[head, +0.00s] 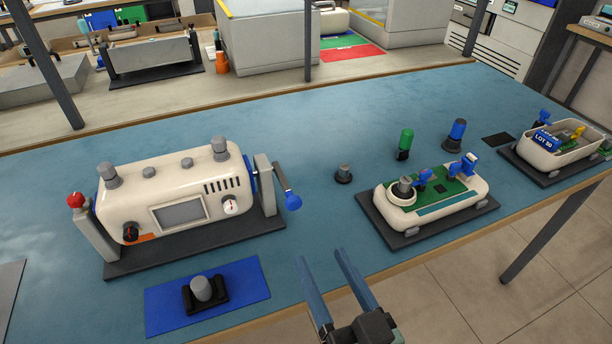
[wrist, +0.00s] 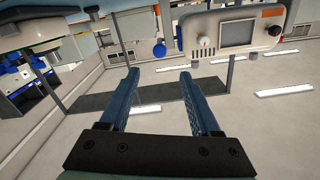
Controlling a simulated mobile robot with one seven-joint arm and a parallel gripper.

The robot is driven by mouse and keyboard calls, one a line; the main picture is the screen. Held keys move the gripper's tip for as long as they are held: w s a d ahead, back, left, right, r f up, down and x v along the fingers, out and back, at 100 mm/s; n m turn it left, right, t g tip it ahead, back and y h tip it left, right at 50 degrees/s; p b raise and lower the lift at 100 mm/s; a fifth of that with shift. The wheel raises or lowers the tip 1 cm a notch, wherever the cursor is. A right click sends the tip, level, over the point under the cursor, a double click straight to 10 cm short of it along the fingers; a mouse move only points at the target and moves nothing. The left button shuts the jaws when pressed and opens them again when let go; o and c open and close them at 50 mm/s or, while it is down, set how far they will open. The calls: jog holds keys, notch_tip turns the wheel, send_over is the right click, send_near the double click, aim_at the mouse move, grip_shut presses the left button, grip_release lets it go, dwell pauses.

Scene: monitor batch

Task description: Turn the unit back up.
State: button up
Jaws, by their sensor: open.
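The unit (head: 170,211) is a cream box with a grey screen, a vent and two front knobs. It hangs between two grey uprights on a dark base plate, with its screen facing front and grey posts on its upper side. A crank with a blue knob (head: 293,201) is on its right upright, and a red knob (head: 75,200) is on the left one. My gripper (head: 322,258) is open and empty, in front and to the right of the crank, apart from it. The wrist view shows the unit (wrist: 265,33) upside down at the upper right, beyond the open fingers.
A blue mat (head: 160,311) with a black holder and grey peg (head: 202,289) lies in front. An opened unit with a green board (head: 452,190) stands right, with green (head: 405,141) and blue (head: 456,131) pegs behind. A lot bin (head: 550,157) is far right. Clear bench lies behind.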

aim_at(295, 206)
jog(key=p+x, duration=0.2)
jog(key=x, duration=1)
jog(key=shift+w+a, duration=0.1)
jog(key=shift+w, duration=0.3)
grip_shut()
jog(key=shift+f, duration=0.1)
dwell(0.7)
